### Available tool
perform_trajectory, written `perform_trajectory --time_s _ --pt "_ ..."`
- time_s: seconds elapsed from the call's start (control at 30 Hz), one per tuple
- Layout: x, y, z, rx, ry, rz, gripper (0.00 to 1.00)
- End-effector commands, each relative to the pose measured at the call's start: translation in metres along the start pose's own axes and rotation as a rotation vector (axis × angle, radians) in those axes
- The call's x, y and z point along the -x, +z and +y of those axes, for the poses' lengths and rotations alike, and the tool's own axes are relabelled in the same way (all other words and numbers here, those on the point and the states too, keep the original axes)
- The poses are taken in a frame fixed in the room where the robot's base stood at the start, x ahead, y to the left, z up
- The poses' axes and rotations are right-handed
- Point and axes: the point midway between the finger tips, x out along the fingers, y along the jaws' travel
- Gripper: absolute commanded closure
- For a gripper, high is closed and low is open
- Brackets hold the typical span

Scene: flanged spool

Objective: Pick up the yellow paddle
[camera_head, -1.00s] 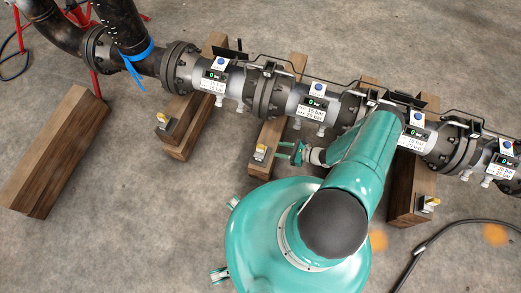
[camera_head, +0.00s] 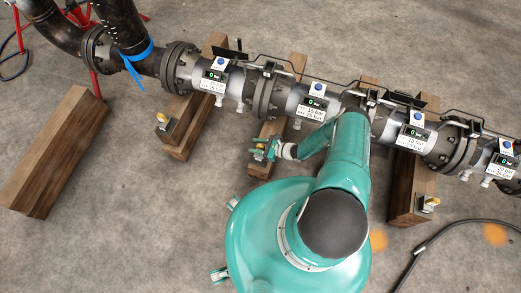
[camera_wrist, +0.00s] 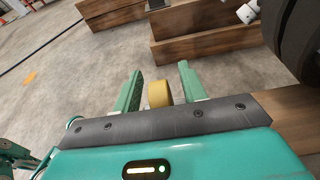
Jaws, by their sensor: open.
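A yellow paddle (camera_wrist: 159,94) shows in the wrist view between the two green fingers of my gripper (camera_wrist: 160,72). The fingers are apart, one on each side of it, and I see no finger clearly touching it. Its lower part is hidden behind the gripper's dark front edge. In the head view my gripper (camera_head: 266,149) is at the front end of the middle wooden beam (camera_head: 262,165), where it largely covers the paddle there. Other yellow paddles stand on the left beam (camera_head: 162,117) and on the right beam (camera_head: 434,201).
A flanged grey pipe (camera_head: 310,102) with gauges and labels runs across the beams behind my gripper. A loose wooden beam (camera_head: 55,150) lies at the left. A black cable (camera_head: 440,240) lies on the concrete at the right. The floor at front left is clear.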

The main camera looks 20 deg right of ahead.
Motion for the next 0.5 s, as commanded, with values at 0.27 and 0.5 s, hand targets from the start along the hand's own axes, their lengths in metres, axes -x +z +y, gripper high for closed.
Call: perform_trajectory --time_s 0.27,0.5 --pt "0.0008 -0.0001 -0.0002 0.000 0.000 0.000 0.88" --pt "0.0009 0.0003 -0.0005 0.001 0.000 -0.001 1.00"
